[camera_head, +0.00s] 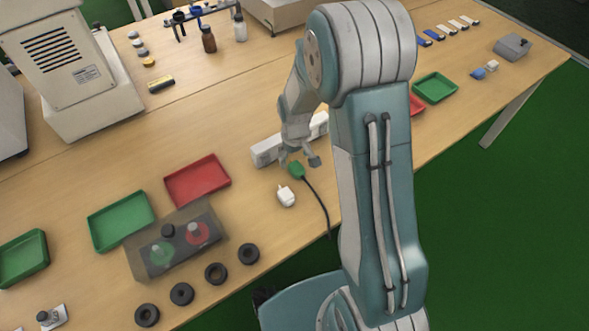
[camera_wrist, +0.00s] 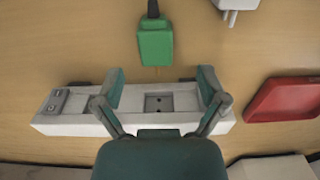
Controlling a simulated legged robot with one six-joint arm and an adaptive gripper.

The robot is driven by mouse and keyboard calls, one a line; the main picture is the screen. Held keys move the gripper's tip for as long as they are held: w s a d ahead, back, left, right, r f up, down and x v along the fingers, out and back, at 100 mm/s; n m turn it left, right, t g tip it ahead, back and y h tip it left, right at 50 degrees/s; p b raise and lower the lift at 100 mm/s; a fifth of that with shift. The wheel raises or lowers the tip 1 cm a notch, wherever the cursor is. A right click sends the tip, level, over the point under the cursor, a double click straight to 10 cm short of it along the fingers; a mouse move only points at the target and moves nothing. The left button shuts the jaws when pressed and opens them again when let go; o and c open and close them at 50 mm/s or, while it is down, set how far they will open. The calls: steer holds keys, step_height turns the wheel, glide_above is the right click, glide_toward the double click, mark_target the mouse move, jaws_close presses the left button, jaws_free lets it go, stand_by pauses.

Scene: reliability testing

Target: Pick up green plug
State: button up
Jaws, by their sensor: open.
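The green plug (camera_head: 296,170) with its black cable lies on the wooden table (camera_head: 90,171), close to the white power strip (camera_head: 266,151). In the wrist view, the green plug (camera_wrist: 155,46) is at the top centre, beyond my fingertips, with its cable leaving the top edge. My gripper (camera_head: 298,160) is right by the plug in the head view. In the wrist view my gripper (camera_wrist: 160,84) is open and empty, its fingers spread over the power strip (camera_wrist: 160,117). A socket shows between the fingers. My arm hides part of the strip in the head view.
A white plug (camera_head: 286,195) lies near the green plug and also shows in the wrist view (camera_wrist: 236,8). A red tray (camera_head: 197,180) stands to the left. A box with red and green buttons (camera_head: 176,246) and several black rings (camera_head: 215,273) are nearer the front edge.

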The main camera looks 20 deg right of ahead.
mark_target(298, 167)
steer(key=f, duration=0.2)
steer(key=d+f, duration=0.1)
steer(key=f, duration=0.1)
steer(key=shift+s+d, duration=0.1)
steer(key=shift+d, duration=0.05)
steer(key=shift+a+f, duration=0.2)
steer(key=shift+f, duration=0.1)
steer(key=shift+a+f, duration=0.1)
steer(key=shift+a, duration=0.45)
steer(key=shift+d, duration=0.3)
steer(key=c, duration=1)
steer(key=shift+d, duration=0.2)
steer(key=shift+c, duration=1.2)
